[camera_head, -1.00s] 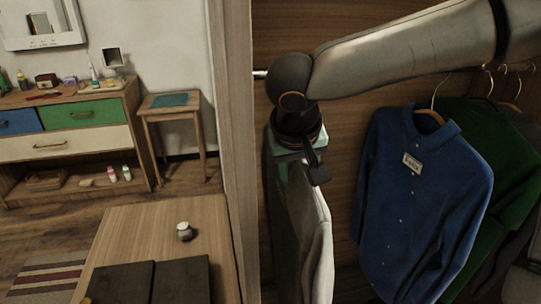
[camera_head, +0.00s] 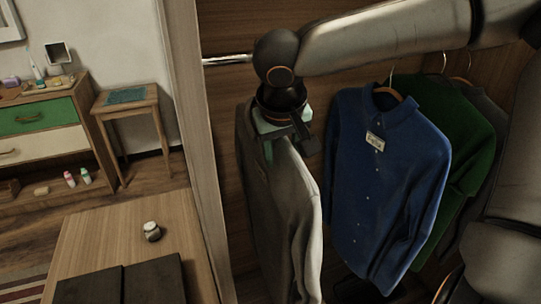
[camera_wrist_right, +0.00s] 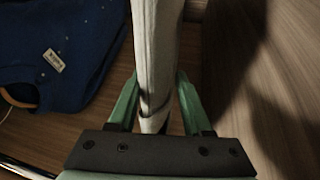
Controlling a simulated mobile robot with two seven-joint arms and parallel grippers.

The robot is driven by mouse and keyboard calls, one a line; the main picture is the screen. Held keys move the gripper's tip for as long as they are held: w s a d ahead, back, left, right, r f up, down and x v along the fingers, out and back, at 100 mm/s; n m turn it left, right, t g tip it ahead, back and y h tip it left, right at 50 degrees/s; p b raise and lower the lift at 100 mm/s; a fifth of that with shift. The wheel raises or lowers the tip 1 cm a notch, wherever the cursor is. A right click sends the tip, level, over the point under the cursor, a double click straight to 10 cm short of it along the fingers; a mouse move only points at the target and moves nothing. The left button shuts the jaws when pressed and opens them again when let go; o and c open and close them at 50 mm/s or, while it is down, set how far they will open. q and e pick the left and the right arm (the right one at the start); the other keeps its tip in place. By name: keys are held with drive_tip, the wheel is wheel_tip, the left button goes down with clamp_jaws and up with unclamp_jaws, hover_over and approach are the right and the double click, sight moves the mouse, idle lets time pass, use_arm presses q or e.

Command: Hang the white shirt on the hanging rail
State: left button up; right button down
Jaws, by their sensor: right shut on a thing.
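My right gripper (camera_head: 280,140) is shut on the white shirt (camera_head: 300,205), which hangs down from it, seen nearly edge-on inside the wardrobe. In the right wrist view the green fingers of the gripper (camera_wrist_right: 157,85) stand either side of the pale cloth (camera_wrist_right: 157,45). The metal hanging rail (camera_head: 228,60) shows left of my arm in the head view, and at the lower left of the wrist view (camera_wrist_right: 22,168). My arm hides much of it. I cannot see a hanger hook of the white shirt or whether it touches the rail. My left gripper is not in view.
A blue shirt (camera_head: 385,185) with a tag hangs right of the white one, then a green shirt (camera_head: 465,145) and a dark garment. The wardrobe side panel (camera_head: 190,140) stands close on the left.

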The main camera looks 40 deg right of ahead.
use_arm(q)
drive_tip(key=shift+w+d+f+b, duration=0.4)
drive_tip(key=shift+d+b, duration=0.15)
drive_tip(key=shift+b, duration=0.4)
use_arm(e)
drive_tip(key=w+d+f, duration=0.1)
drive_tip(key=d+f, duration=0.1)
drive_tip(key=d, duration=0.5)
drive_tip(key=shift+w+d+f, duration=0.15)
drive_tip(key=shift+w+d, duration=0.15)
drive_tip(key=shift+w, duration=0.05)
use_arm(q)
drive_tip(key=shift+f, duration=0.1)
use_arm(e)
drive_tip(key=shift+f, duration=0.1)
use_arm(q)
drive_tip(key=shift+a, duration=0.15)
use_arm(e)
drive_tip(key=shift+c, duration=1.3)
unclamp_jaws()
use_arm(q)
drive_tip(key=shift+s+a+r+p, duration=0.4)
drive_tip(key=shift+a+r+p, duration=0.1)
drive_tip(key=shift+p, duration=0.5)
use_arm(e)
drive_tip(key=v, duration=1.2)
drive_tip(key=shift+r, duration=0.3)
